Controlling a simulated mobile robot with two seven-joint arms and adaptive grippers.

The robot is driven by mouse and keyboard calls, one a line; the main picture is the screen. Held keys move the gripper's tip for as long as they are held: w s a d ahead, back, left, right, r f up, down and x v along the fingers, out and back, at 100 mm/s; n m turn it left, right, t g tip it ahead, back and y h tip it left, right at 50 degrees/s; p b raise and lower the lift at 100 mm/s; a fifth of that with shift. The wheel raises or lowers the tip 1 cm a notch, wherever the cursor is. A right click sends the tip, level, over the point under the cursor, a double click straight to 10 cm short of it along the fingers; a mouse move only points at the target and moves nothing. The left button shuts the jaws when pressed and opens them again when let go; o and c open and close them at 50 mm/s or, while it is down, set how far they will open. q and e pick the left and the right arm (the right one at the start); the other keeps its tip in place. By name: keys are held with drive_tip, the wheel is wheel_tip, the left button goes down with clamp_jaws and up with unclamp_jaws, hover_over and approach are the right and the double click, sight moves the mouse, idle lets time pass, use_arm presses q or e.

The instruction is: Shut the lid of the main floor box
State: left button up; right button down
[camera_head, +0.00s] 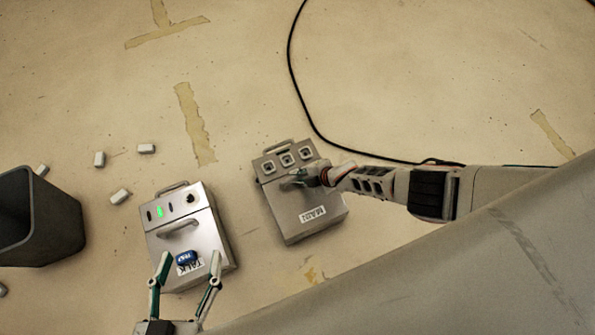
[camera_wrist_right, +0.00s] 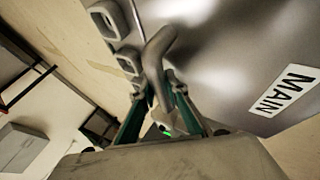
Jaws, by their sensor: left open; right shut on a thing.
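The main floor box (camera_head: 311,211) is a grey metal box labelled MAIN, with a row of three sockets along its far edge. Its lid lies flat over the box and carries a handle. My right gripper (camera_head: 297,180) is shut on the lid handle (camera_wrist_right: 157,62), which shows between its fingers in the right wrist view. The MAIN label (camera_wrist_right: 283,91) also shows there. My left gripper (camera_head: 185,279) is open over the near edge of the TALK box (camera_head: 183,222). A small blue tag (camera_head: 187,258) lies on that box between its fingers; contact cannot be told.
A dark bin (camera_head: 40,222) stands at the left. Several small white blocks (camera_head: 119,196) lie on the floor near it. A black cable (camera_head: 303,95) runs from the top to the right behind the main box. The floor beyond the boxes is mostly clear, with tape strips.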

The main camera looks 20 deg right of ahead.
drive_tip(key=shift+a+r, duration=0.15)
drive_tip(key=shift+a, duration=0.1)
drive_tip(key=c, duration=2)
unclamp_jaws()
drive_tip(key=shift+o, duration=0.2)
drive_tip(key=shift+d, duration=0.1)
drive_tip(key=shift+d, duration=0.2)
drive_tip(key=shift+d+r, duration=0.2)
drive_tip(key=shift+d, duration=0.1)
drive_tip(key=shift+s+d+r, duration=0.15)
drive_tip(key=shift+s+r, duration=0.05)
drive_tip(key=shift+r, duration=0.2)
drive_tip(key=shift+s+r, duration=0.35)
drive_tip(key=shift+s, duration=0.2)
drive_tip(key=shift+s+d+r, duration=0.2)
drive_tip(key=shift+d+r, duration=0.15)
drive_tip(key=shift+r, duration=0.35)
drive_tip(key=v, duration=0.7)
drive_tip(key=shift+s+r, duration=0.25)
drive_tip(key=shift+s, duration=0.05)
